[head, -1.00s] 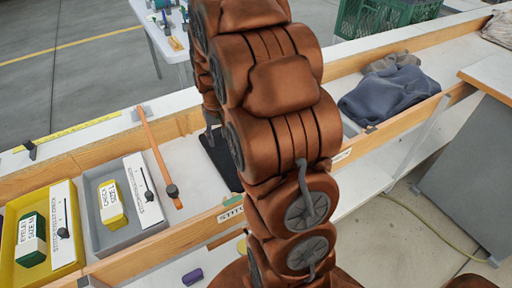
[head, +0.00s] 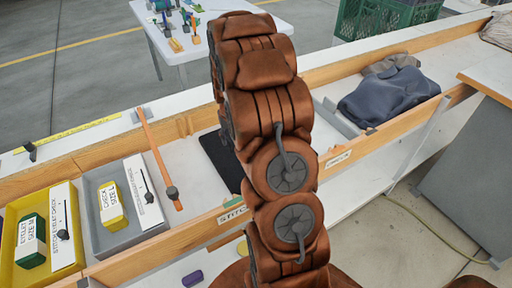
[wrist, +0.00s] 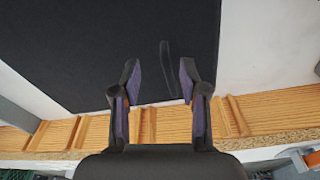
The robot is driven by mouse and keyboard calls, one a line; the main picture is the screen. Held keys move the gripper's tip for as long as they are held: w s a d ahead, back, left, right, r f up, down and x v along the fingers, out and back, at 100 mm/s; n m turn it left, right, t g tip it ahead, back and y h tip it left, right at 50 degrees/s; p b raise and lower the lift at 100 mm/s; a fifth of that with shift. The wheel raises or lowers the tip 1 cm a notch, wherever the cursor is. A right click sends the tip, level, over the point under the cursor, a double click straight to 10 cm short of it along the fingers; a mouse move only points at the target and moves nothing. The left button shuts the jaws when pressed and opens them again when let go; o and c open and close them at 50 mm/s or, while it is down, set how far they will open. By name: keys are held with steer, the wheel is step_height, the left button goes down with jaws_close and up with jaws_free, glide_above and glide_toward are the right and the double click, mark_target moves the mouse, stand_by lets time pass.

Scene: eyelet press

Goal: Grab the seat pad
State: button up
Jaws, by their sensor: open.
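The dark flat pad, which looks like the seat pad, lies on the white bench surface in the head view (head: 219,160), partly hidden behind my arm. In the wrist view the pad (wrist: 120,35) fills much of the upper middle. A narrow dark strip (wrist: 168,68) stands out near its lower right part, between my fingertips in the picture. My gripper (wrist: 159,80) is open and empty, its fingers over the pad's lower edge area. I cannot tell the height between the fingertips and the pad. My gripper is hidden in the head view.
A wooden rail (wrist: 70,132) runs along the bench edge near the fingers. Left of the pad are an orange stick (head: 158,155), a grey tray (head: 97,229) and a yellow tray (head: 22,278). A dark blue cloth heap (head: 390,95) lies to the right.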

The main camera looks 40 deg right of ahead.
mark_target(230, 145)
steer(key=shift+w+a+f+p, duration=0.1)
steer(key=shift+w+f+p, duration=0.1)
steer(key=shift+f+p, duration=0.3)
steer(key=shift+w+f+p, duration=0.15)
steer(key=shift+f+p, duration=0.05)
steer(key=shift+f, duration=0.75)
steer(key=shift+w+f+p, duration=0.15)
steer(key=shift+f, duration=0.8)
jaws_close()
